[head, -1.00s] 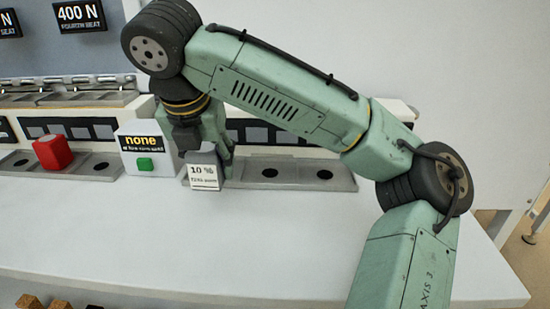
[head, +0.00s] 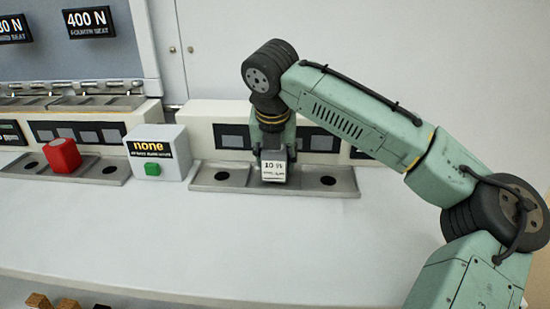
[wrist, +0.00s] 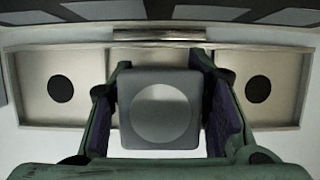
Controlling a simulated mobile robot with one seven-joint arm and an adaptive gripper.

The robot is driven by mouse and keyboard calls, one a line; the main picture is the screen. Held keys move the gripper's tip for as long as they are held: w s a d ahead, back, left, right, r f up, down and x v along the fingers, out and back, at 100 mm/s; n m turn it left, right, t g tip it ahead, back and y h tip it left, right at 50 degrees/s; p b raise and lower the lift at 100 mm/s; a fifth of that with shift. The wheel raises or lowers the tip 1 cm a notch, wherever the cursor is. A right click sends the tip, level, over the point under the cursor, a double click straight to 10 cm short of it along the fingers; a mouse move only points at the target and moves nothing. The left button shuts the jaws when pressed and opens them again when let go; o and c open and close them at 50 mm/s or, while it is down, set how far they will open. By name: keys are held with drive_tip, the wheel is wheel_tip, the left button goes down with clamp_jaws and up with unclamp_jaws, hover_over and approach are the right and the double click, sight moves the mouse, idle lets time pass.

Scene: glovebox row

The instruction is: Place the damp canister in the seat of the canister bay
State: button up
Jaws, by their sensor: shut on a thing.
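My gripper (head: 273,150) is shut on a grey, square-topped canister (head: 274,172) with a white label on the side facing the head camera. The label's text looks like "10" and seems turned upside down; the small print is not readable. In the wrist view, the canister's top (wrist: 160,112) has a round disc and sits between both fingers. The canister bay (head: 205,187) is a grey tray with dark round spots left and right. The canister is over the middle section and hides its spot. I cannot tell whether it touches the tray floor.
A white box (head: 170,170) with a "none" display and green button stands left of the bay. Beyond it, a red block (head: 63,156) sits in another tray (head: 105,172). A panel with dark windows (head: 320,130) rises behind the bay. The white counter (head: 250,235) in front is clear.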

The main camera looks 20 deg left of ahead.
drive_tip(key=shift+f, duration=0.2)
drive_tip(key=shift+f, duration=0.15)
drive_tip(key=o, duration=1.3)
drive_tip(key=v, duration=1.2)
drive_tip(key=shift+s, duration=0.1)
